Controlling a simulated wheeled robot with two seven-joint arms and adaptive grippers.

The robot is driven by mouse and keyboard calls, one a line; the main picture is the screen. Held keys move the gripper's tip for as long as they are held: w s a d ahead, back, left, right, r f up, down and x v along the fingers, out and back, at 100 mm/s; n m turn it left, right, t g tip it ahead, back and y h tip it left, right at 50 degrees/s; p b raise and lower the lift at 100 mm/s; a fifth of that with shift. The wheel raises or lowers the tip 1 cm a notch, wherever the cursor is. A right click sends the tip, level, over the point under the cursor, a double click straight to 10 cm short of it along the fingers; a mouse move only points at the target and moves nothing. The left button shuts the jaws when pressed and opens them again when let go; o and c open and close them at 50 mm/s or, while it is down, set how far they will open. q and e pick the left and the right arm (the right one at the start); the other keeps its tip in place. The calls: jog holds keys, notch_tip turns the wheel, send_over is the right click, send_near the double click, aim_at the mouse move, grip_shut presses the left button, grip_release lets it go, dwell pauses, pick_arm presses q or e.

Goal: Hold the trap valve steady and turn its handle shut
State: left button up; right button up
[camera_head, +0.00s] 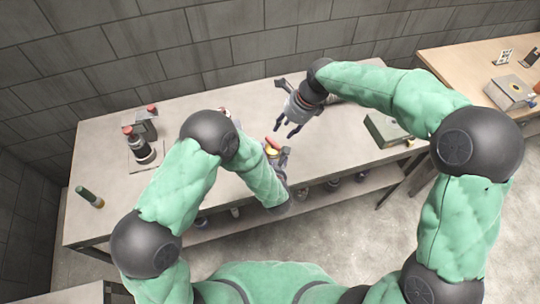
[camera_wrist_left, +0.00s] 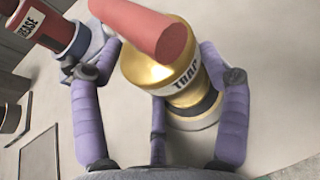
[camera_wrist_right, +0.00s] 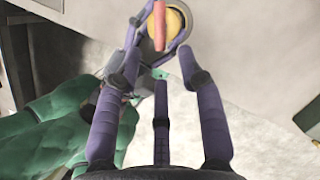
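The trap valve (camera_wrist_left: 188,82) has a gold body with a "TRAP" label and a red bar handle (camera_wrist_left: 150,28) across its top. It stands upright on the grey bench (camera_head: 330,150). My left gripper (camera_head: 274,157) is around the valve body, its purple fingers closed against both sides below the handle. The right wrist view shows the handle (camera_wrist_right: 159,25) and the gold top (camera_wrist_right: 176,22) within those fingers. My right gripper (camera_head: 285,128) is open and empty, above the bench just beyond the valve. Its fingertips (camera_wrist_right: 160,72) are apart from the handle.
A red-and-dark grease container (camera_wrist_left: 52,28) stands close to the valve. A dark bottle (camera_head: 142,148), a green cylinder (camera_head: 90,197) and a green box (camera_head: 385,130) are also on the bench. Bare bench lies between the valve and the green box. A wall stands behind.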

aim_at(273, 144)
jog(key=n, duration=0.3)
jog(key=shift+w+a+r+n, duration=0.1)
jog(key=shift+a+n, duration=0.2)
jog(key=shift+n, duration=0.1)
jog(key=shift+c, duration=0.3)
jog(key=a+f+n+h, duration=0.1)
jog(key=f+n, duration=0.2)
jog(key=n, duration=0.5)
jog(key=w+a+f+n+g+h, duration=0.1)
jog(key=f+n, duration=0.2)
jog(key=n, duration=0.6)
jog(key=a+f+n+h, duration=0.1)
jog(key=f+n, duration=0.3)
jog(key=n, duration=0.5)
jog(key=shift+w+h, duration=0.25)
jog(key=shift+h, duration=0.15)
grip_shut()
